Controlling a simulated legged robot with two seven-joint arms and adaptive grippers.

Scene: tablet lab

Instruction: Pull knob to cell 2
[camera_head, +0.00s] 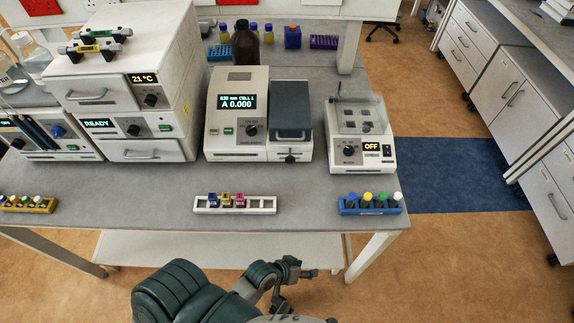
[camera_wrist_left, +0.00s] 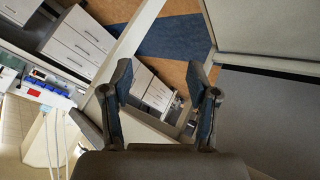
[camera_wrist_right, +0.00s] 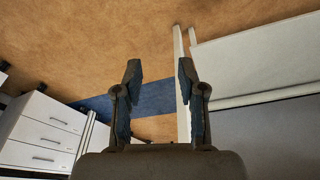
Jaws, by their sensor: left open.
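The photometer (camera_head: 236,115) stands on the bench, and its display reads cell 1 and A 0.000. Its dark-lidded sample compartment (camera_head: 290,105) is on the right side, with a small pull knob (camera_head: 290,158) low on the front. My left gripper (camera_head: 302,272) is in front of the bench's front edge, well short of the knob and apart from it. It is open and empty in the left wrist view (camera_wrist_left: 160,80). My right gripper (camera_wrist_right: 157,75) is open and empty in the right wrist view, over the floor.
A white cuvette rack (camera_head: 262,205) stands on the bench in front of the photometer. A blue rack (camera_head: 370,207) with coloured-cap vials is to its right. Stacked units (camera_head: 125,125) are at left.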

